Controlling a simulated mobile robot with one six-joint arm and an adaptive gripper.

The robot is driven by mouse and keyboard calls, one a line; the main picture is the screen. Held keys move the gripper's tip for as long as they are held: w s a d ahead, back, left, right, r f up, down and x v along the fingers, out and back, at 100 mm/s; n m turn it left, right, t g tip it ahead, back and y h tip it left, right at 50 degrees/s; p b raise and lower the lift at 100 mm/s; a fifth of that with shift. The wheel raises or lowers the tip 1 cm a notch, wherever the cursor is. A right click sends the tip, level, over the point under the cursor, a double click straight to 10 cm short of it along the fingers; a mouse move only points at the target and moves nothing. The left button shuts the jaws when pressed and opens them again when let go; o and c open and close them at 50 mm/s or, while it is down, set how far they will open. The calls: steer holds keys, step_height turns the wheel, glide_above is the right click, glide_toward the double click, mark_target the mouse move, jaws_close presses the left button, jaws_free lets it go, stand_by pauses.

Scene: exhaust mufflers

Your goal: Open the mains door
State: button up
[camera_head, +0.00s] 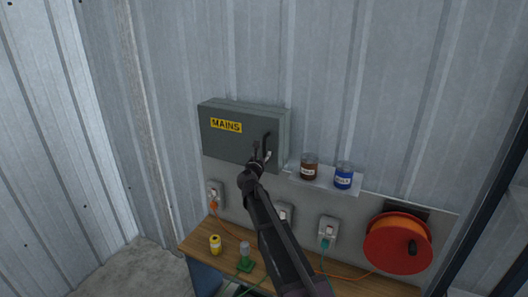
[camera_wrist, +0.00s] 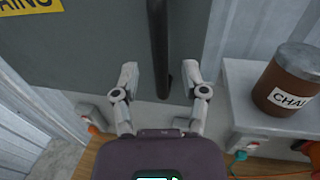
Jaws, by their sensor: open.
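My gripper (camera_head: 262,156) is at the lower right of the box, near the handle. In the wrist view my gripper (camera_wrist: 160,78) is open, with one fingertip on each side of the handle's lower end and a visible gap to both. I cannot tell the depth between fingertips and handle.
A brown jar (camera_head: 309,167) and a blue jar (camera_head: 343,175) stand on a small shelf just right of the box. Sockets, an orange cable reel (camera_head: 397,243) and a wooden bench (camera_head: 205,236) are below. The wall left of the box is clear.

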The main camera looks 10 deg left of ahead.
mark_target(264, 151)
steer(key=shift+w+d, duration=0.15)
steer(key=shift+w, duration=0.65)
steer(key=shift+w+d, duration=0.1)
steer(key=shift+w, duration=0.7)
jaws_close()
